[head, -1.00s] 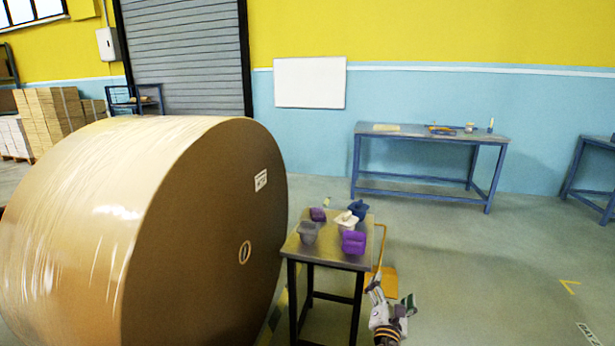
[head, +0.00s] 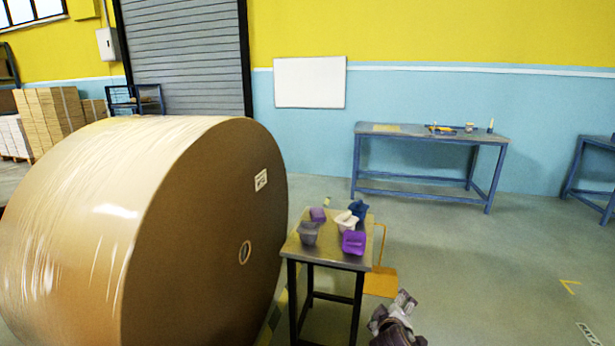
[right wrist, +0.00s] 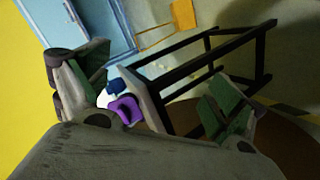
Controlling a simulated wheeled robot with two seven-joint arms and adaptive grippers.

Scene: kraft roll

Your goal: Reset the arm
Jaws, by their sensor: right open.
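My right gripper (head: 397,313) is at the bottom of the head view, low and to the right of the small table (head: 348,260). In the right wrist view its two fingers (right wrist: 155,95) stand wide apart with nothing between their tips. The small table, tilted in that view (right wrist: 150,95), shows beyond the fingers. My left gripper does not show in any view.
A large wrapped kraft roll (head: 200,220) stands left of the small table. On the table are a purple item (head: 353,242), a grey one (head: 309,233), a white one (head: 346,222) and others. A blue workbench (head: 430,135) stands at the back.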

